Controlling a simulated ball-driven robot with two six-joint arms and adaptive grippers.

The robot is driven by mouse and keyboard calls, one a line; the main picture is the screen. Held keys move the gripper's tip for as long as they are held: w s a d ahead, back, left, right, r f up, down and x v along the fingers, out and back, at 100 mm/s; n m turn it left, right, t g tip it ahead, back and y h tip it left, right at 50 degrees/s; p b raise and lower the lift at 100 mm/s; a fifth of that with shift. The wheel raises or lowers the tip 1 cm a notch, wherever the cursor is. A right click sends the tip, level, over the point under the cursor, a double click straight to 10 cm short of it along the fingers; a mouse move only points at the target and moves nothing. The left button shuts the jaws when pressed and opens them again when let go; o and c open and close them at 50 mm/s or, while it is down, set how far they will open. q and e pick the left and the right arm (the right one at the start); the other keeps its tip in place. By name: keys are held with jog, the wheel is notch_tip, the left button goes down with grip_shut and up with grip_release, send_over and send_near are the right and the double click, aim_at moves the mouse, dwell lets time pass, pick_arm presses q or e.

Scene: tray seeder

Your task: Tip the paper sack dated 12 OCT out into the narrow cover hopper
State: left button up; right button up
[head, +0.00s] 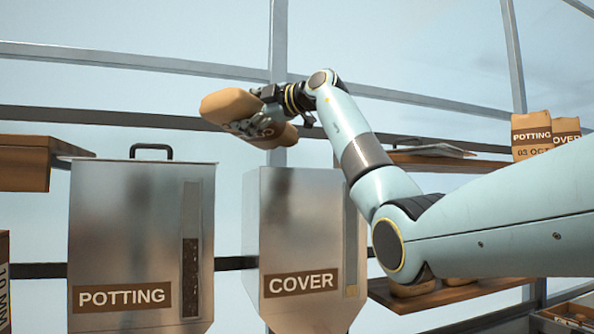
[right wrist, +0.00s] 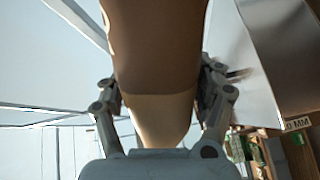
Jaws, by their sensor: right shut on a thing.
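My right gripper (head: 258,124) is shut on a brown paper sack (head: 228,104), holding it tipped well over, above the narrow hopper labelled COVER (head: 285,225). The sack's lower part shows below the fingers, over the hopper's top. Its printed date cannot be read. In the right wrist view the sack (right wrist: 158,60) runs between both fingers of the gripper (right wrist: 160,95). No falling material is visible. The COVER hopper's sight strip looks pale, with a small brown patch low down. My left gripper is not in view.
The wider POTTING hopper (head: 140,245), with a handled lid and dark material in its window, stands left. On the right shelf are a POTTING sack dated 03 OCT (head: 531,138) and a partly hidden COVER sack (head: 567,140). A lower shelf (head: 455,292) lies behind my right arm.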

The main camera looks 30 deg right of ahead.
jog(key=s+d+f+n+b, duration=0.2)
jog(key=s+d, duration=0.2)
jog(key=s, duration=0.9)
notch_tip(320, 180, down, 5)
jog(key=n+b, duration=0.4)
jog(key=n, duration=0.3)
jog(key=shift+w+d+r+n+p, duration=0.25)
jog(key=shift+d+r+n+p, duration=0.35)
jog(key=shift+n, duration=1.4)
jog(key=shift+w+d+r+n+p, duration=0.35)
jog(key=shift+d+n+p, duration=0.45)
jog(key=shift+n, duration=1.2)
jog(key=shift+w+d+r+n+p, duration=0.2)
jog(key=shift+d+r+n+p, duration=0.45)
jog(key=shift+n, duration=1.35)
